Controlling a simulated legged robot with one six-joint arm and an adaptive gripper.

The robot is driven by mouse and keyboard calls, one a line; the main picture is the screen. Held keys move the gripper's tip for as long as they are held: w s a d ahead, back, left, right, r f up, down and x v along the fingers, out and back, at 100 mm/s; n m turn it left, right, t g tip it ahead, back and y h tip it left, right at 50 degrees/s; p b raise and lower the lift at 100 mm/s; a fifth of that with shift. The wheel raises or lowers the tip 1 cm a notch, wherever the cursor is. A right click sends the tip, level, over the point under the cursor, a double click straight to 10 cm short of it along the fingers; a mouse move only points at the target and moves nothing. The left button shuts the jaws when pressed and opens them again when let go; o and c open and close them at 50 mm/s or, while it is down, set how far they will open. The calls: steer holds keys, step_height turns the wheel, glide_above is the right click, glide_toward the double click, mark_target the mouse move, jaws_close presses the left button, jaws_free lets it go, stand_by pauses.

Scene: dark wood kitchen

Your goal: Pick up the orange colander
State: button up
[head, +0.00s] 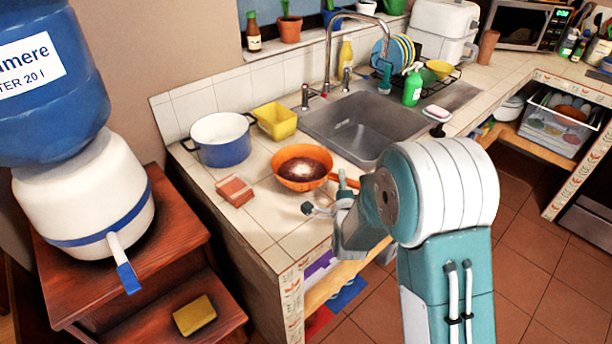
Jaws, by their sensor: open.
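The orange colander (301,165) sits upright on the tiled counter, in front of the sink's left side. It is a round bowl with a dark reddish inside, and its handle points right toward my arm. My gripper (328,196) is just to the right and front of the colander, near its handle. Its fingers are apart and I see nothing between them. Part of the handle is hidden behind my gripper and wrist. I cannot tell whether a finger touches the handle.
A blue and white pot (222,142) and a yellow tub (275,121) stand behind the colander. A reddish block (235,190) lies to its left. The sink (365,122) is behind right. A water dispenser (85,190) stands at left. The counter's front left corner is clear.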

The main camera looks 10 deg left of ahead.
jaws_close()
